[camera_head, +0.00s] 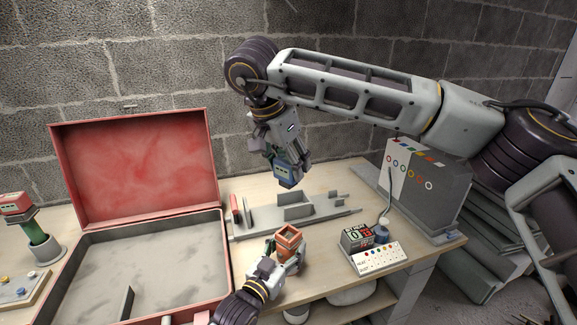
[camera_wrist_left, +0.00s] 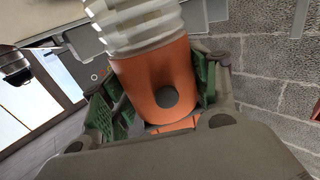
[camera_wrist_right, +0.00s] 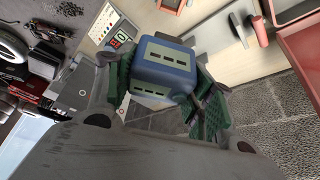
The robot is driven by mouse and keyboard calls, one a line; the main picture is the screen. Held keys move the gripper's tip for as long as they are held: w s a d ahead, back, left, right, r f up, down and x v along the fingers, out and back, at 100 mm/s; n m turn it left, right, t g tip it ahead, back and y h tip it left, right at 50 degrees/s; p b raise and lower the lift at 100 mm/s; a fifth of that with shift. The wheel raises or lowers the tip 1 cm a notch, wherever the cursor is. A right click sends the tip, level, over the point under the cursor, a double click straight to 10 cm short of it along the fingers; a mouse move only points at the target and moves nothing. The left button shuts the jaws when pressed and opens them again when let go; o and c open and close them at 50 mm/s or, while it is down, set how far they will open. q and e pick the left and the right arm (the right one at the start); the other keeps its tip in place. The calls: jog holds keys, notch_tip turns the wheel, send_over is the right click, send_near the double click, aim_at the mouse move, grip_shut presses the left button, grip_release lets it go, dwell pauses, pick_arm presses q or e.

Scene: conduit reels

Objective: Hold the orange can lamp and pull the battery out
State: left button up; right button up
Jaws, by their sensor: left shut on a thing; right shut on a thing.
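The orange can lamp (camera_head: 289,237) is over the front of the bench, with an open square socket facing up. My left gripper (camera_head: 284,254) is shut on its body. In the left wrist view the orange body (camera_wrist_left: 160,72) sits between the green finger pads, with a pale ribbed part (camera_wrist_left: 140,22) beyond it. The blue battery (camera_head: 288,176) is out of the lamp, in the air above it and toward the wall. My right gripper (camera_head: 284,160) is shut on the battery. The right wrist view shows the battery (camera_wrist_right: 165,67) between the pads, with pale slotted faces.
An open red case (camera_head: 135,224) stands left of the lamp. A grey tray (camera_head: 265,219) with raised walls lies behind it. A charger-like box with a lit display (camera_head: 357,237) and a white button panel (camera_head: 376,259) stand at right. A green-handled tool (camera_head: 38,240) stands far left.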

jog(key=shift+r, duration=1.15)
pick_arm(q)
jog(key=o, duration=1.3)
jog(key=shift+s+a, duration=0.1)
jog(key=shift+v, duration=5.85)
jog(key=shift+s, duration=0.2)
pick_arm(e)
jog(key=shift+s, duration=0.15)
